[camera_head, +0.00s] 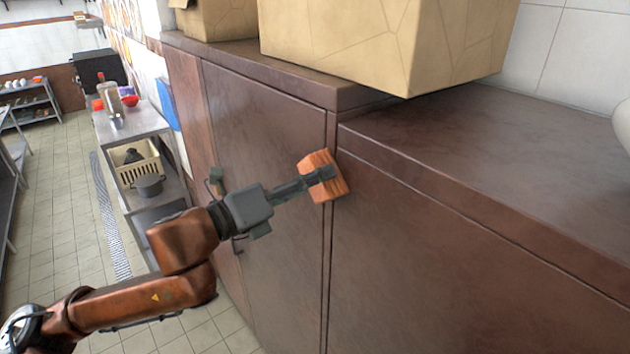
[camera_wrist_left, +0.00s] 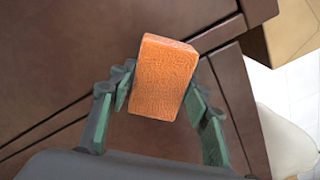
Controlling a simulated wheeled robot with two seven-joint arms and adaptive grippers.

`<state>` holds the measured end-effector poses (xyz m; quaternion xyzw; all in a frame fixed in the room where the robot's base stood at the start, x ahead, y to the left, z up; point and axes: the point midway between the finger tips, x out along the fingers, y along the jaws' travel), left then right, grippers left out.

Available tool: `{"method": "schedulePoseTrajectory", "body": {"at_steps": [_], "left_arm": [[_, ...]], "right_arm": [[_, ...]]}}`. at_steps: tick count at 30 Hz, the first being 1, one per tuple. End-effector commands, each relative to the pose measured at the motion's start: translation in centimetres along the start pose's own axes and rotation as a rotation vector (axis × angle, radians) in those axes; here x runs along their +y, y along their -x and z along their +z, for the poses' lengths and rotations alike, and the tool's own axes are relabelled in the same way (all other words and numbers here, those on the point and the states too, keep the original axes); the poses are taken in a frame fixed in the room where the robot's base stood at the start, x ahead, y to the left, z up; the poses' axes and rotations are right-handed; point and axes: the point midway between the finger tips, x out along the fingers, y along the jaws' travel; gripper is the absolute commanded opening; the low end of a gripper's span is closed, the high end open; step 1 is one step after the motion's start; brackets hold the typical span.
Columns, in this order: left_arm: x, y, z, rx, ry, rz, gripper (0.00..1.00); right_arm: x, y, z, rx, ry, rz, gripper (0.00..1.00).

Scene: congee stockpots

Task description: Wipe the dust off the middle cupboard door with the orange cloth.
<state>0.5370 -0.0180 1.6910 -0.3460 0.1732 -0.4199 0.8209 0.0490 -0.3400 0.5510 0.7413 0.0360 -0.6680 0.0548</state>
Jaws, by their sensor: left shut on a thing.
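The orange cloth (camera_head: 337,188) is a thick block-like pad. My left gripper (camera_head: 318,177) is shut on it, and the wrist view shows the cloth (camera_wrist_left: 163,80) between the two fingers. The cloth is near the vertical seam at the upper right edge of the middle cupboard door (camera_head: 275,140), just below the worktop corner. I cannot tell whether it touches the surface. The door is brown with a greyish, dull look; separate dust patches are hard to make out. My forearm and gripper hide part of the door's left side. My right gripper is not in view.
A large cardboard box (camera_head: 375,40) stands on the cupboard top, its corner overhanging, with a smaller box (camera_head: 215,18) behind. A lower brown worktop (camera_head: 490,160) extends right. A steel shelf unit (camera_head: 125,130) holding a crate (camera_head: 135,168) stands left beyond a tiled floor.

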Motion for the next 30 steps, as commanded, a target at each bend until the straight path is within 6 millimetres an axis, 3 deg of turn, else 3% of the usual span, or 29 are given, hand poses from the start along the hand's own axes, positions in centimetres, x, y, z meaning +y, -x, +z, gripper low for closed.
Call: {"method": "schedulePoseTrajectory", "body": {"at_steps": [7,24,30], "left_arm": [[0.3,0.2,0.1,-0.002,0.002,0.006,0.25],[0.1,5.5,0.1,-0.002,0.0,0.004,0.25],[0.1,6.0,0.0,0.0,0.001,0.002,0.25]], "right_arm": [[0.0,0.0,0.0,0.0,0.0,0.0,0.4],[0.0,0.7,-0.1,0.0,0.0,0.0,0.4],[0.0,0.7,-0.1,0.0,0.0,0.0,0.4]]}}
